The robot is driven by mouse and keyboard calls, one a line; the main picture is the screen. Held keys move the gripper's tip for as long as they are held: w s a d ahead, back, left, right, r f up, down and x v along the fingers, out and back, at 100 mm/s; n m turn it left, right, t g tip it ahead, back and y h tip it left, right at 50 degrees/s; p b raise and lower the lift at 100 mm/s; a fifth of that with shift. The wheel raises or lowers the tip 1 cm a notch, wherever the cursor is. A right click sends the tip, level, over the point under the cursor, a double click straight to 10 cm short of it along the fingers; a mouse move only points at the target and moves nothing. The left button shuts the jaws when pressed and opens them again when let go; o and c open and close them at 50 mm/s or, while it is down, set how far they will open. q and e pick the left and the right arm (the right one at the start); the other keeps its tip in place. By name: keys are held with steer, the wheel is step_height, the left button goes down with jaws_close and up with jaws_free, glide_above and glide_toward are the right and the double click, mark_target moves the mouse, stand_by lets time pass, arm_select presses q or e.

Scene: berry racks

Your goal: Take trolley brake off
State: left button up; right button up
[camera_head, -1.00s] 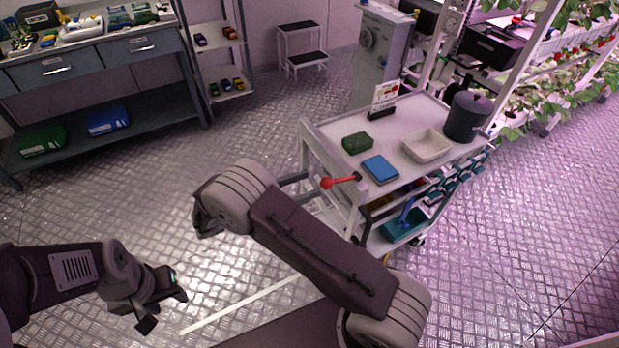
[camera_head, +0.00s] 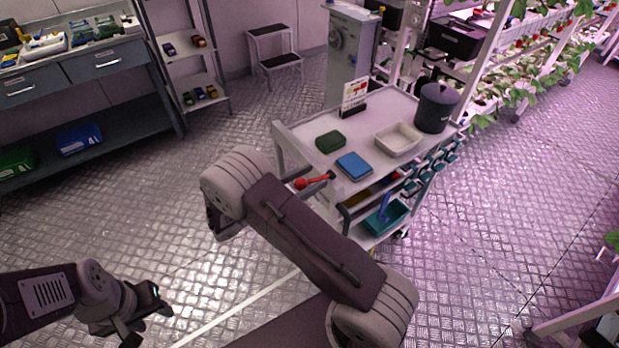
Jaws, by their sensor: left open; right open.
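The trolley (camera_head: 366,119) is a pale cart with a flat top and lower shelves, standing right of centre. Its brake looks to be the red-knobbed lever (camera_head: 313,181) on the near left corner, sticking out to the left. My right arm crosses the middle of the view, and its bent wrist is left of the lever, apart from it. My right gripper (camera_head: 215,222) is mostly hidden behind that wrist and points down over the floor. My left gripper (camera_head: 146,318) is open and empty at the lower left, well away from the trolley.
On the trolley top are a green box (camera_head: 330,141), a blue box (camera_head: 354,165), a white tray (camera_head: 416,137), a dark bin (camera_head: 436,108) and a sign (camera_head: 354,95). A workbench (camera_head: 96,66) stands upper left, a step stool (camera_head: 274,58) behind. Plant racks line the right. Floor left of the trolley is clear.

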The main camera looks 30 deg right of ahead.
jaws_close()
stand_by(1.3)
